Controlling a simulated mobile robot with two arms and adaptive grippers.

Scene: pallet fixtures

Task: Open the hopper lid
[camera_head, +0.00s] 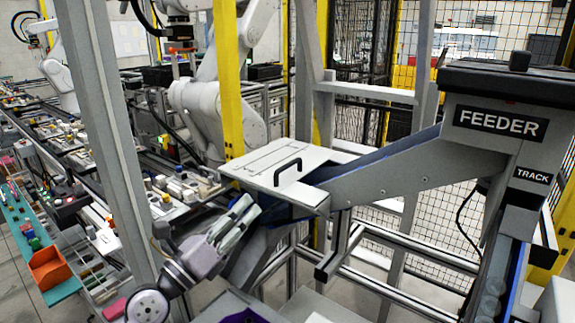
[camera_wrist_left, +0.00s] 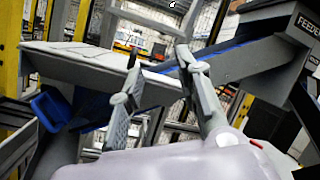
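The hopper lid (camera_head: 258,163) is a pale flat panel with a black bar handle (camera_head: 287,171) near its right edge. It lies level and closed on top of the hopper, left of the grey feeder chute. My left gripper (camera_head: 247,206) is in front of the hopper and below the lid's front edge, its fingers slanting up to the right. In the left wrist view, the fingers (camera_wrist_left: 158,55) are spread with nothing between them, and the lid (camera_wrist_left: 80,57) is behind and left of them. My right gripper is not in view.
The feeder (camera_head: 500,122) and its sloping chute (camera_head: 405,178) stand to the right. A grey frame post (camera_head: 108,120) rises at the left and a yellow post (camera_head: 229,85) behind the lid. An orange bin (camera_head: 48,268) is at the lower left. Space above the lid looks clear.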

